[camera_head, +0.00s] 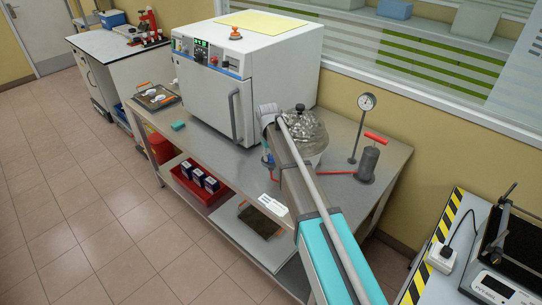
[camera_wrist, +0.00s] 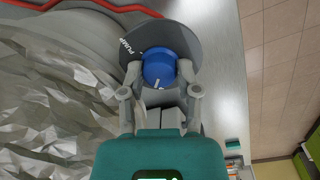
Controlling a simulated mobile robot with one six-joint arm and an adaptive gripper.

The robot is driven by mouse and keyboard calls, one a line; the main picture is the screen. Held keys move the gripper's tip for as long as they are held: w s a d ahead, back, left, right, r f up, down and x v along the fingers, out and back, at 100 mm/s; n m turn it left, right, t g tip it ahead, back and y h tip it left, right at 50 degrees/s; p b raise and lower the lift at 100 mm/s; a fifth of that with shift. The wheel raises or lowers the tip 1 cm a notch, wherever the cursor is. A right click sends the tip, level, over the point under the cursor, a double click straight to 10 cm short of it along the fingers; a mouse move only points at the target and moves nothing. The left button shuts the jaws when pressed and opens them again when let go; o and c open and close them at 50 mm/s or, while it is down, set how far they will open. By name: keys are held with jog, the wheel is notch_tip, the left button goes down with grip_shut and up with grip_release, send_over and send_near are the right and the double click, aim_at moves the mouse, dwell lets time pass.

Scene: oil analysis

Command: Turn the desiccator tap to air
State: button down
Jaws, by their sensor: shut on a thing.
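The glass desiccator (camera_head: 314,130) with a dark lid knob stands on the steel bench, partly hidden behind my arm. Its tap has a blue knob (camera_wrist: 158,68) on a round grey plate (camera_wrist: 190,38), seen in the wrist view. The word PUMP shows at the plate's upper left; no air label is visible. A short white mark shows on the knob's near side. My gripper (camera_wrist: 160,88) is shut on the blue knob, one finger on each side. Crumpled silvery content (camera_wrist: 50,110) fills the left of the wrist view.
A white oven (camera_head: 245,85) stands left of the desiccator. A gauge on a stand (camera_head: 366,103) and a grey pump with a red handle (camera_head: 369,158) stand to its right, with a red hose (camera_head: 340,174) along the bench. The bench front (camera_head: 225,157) is mostly clear.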

jog(key=shift+s+n, duration=0.1)
jog(key=shift+n, duration=1.3)
jog(key=shift+c, duration=1.6)
grip_release()
